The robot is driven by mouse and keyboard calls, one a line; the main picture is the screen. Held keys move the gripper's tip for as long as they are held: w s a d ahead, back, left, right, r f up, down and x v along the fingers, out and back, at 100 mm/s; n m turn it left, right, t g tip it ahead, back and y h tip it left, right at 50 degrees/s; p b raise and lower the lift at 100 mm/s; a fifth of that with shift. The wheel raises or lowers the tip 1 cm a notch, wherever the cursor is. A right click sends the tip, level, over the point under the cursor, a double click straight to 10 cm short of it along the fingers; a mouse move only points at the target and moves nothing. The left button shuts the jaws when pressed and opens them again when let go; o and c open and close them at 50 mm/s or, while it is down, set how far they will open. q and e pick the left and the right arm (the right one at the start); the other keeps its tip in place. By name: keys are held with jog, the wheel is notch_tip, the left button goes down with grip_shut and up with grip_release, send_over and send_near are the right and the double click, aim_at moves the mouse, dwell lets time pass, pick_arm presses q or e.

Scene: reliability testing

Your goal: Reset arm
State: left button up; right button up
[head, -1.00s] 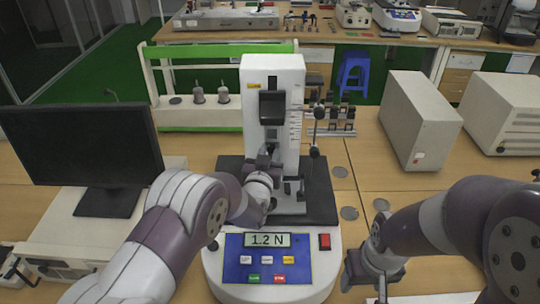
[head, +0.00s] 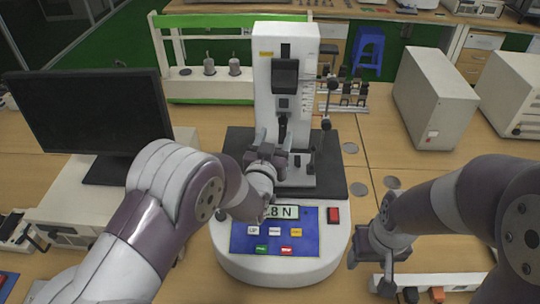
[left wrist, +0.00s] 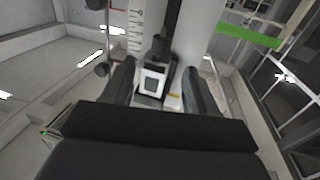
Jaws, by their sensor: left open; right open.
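A white force tester (head: 285,40) stands on the table with a black base plate (head: 333,180) and a blue control panel. Its display (head: 285,212) is partly covered by my left wrist; "8 N" is readable. My left gripper (head: 266,155) is open in front of the tester's column, near the dark clamp parts. In the left wrist view, the open fingers (left wrist: 157,92) stand on either side of a small black-and-white tester part (left wrist: 153,80); contact cannot be told. My right gripper (head: 378,268) is open and empty, right of the control panel.
A black monitor (head: 90,115) stands at left. A green-and-white rack (head: 205,85) is behind it. Grey boxes (head: 432,100) stand at right. Flat metal discs (head: 362,189) lie right of the tester. A white strip with coloured parts (head: 440,285) is by my right gripper.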

pick_arm(q)
jog(key=s+a+f+g+y, duration=0.1)
jog(key=s+a+f+g, duration=0.3)
jog(key=s+f+g, duration=0.9)
jog(key=s+a+r+n+g+y+b, duration=0.1)
jog(key=s+a+r+n+g+y, duration=0.1)
jog(key=s+a, duration=1)
notch_tip(320, 180, up, 2)
jog(key=shift+s+a+r+g+y, duration=0.15)
jog(key=shift+s+g+y, duration=0.35)
jog(key=shift+s, duration=0.5)
jog(key=shift+a, duration=0.1)
